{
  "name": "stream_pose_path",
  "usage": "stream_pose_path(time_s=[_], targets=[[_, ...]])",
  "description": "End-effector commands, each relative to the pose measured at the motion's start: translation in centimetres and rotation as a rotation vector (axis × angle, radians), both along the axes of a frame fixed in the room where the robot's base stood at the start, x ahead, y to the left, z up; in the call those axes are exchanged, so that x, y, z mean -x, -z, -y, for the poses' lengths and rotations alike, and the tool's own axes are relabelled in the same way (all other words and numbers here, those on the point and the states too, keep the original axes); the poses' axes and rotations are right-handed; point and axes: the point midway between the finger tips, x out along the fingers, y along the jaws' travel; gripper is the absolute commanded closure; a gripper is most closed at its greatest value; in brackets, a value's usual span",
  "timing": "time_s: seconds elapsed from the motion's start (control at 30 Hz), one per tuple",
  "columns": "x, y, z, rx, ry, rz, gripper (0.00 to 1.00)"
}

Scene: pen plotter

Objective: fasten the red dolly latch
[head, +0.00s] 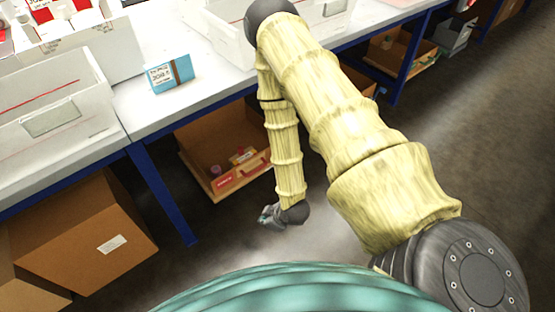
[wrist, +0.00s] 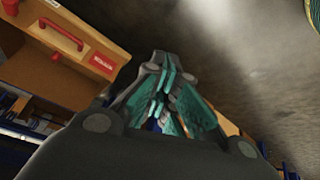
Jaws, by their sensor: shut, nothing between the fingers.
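A low wooden box or dolly (head: 243,178) stands under the table, with red parts on its front. In the wrist view the same wooden front (wrist: 75,50) is at upper left, tilted. It carries a red bar-shaped handle or latch (wrist: 62,33) and a red label (wrist: 103,62). Another red part (wrist: 10,7) is cut by the picture's left edge. I cannot tell which red part is the latch, or its position. My gripper (head: 266,214) hangs low over the floor, in front of the box and apart from it. In the wrist view its teal-padded fingers (wrist: 166,78) are closed together and empty.
A blue table leg (head: 162,190) stands left of the wooden box. A large cardboard box (head: 85,245) is at lower left. White bins (head: 55,110) and a small blue-brown box (head: 170,74) are on the white tabletop (head: 205,85). The grey floor (head: 490,130) at right is clear.

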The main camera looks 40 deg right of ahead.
Motion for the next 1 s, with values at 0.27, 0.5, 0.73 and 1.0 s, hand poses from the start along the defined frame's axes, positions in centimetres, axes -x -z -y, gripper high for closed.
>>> stream_pose_path(time_s=[0.27, 0.5, 0.73, 1.0], targets=[[-7.8, 6.7, 3.8, 0.098, -0.234, 0.275, 1.00], [-13.3, 10.5, 7.8, 0.235, -0.423, 0.506, 1.00], [-17.3, 13.5, 12.3, 0.408, -0.589, 0.717, 1.00], [-20.4, 16.6, 18.1, 0.658, -0.766, 0.941, 1.00]])
